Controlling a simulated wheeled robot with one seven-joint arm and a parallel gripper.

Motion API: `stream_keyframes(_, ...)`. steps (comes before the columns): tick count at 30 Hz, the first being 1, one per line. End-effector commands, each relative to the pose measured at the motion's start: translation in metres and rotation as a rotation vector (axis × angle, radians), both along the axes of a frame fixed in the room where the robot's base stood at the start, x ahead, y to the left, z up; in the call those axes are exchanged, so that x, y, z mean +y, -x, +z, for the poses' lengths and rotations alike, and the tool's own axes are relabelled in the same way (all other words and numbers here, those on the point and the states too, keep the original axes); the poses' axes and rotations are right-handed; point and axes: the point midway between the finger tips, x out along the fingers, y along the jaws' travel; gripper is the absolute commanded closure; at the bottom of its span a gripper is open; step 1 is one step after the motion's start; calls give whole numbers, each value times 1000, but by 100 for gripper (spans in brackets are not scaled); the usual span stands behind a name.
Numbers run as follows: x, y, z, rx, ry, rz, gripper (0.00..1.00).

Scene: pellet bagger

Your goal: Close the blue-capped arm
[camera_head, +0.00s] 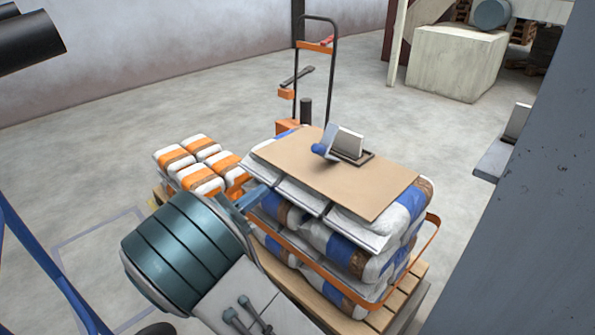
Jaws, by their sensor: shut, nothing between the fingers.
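The blue-capped arm (328,142) is a small grey-blue bar with a rounded blue end. It belongs to a small device on a tan cardboard sheet (300,165) on top of the stacked bags. The arm stands tilted up at the left of a grey upright block (347,143), above a flat dark frame (362,158). The joint is too small to make out. My gripper (258,193) shows as narrow blue-grey fingers beyond my teal wrist, left of the sheet and below the device. The fingers are together, empty and apart from the arm; my wrist hides part of them.
Blue-and-white bags (340,245) sit on a wooden pallet (408,292) with an orange rail around them. Orange-and-white bags (200,165) stand behind left. A hand truck (333,75) stands behind. A grey column (530,230) blocks the right. Floor is open at the upper left.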

Motion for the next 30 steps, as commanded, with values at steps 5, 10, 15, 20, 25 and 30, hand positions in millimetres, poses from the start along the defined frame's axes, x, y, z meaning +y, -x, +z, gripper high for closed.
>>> stream_keyframes(5,-10,-9,3,-4,5,1,100)
stream_keyframes(10,-36,-28,11,-3,3,0,100)
stream_keyframes(15,-64,-50,21,-3,2,0,100)
stream_keyframes(20,-86,-67,29,-4,2,1,100)
stream_keyframes(25,-100,-78,36,-3,3,2,100)
stream_keyframes(30,-104,-82,39,-1,3,4,100)
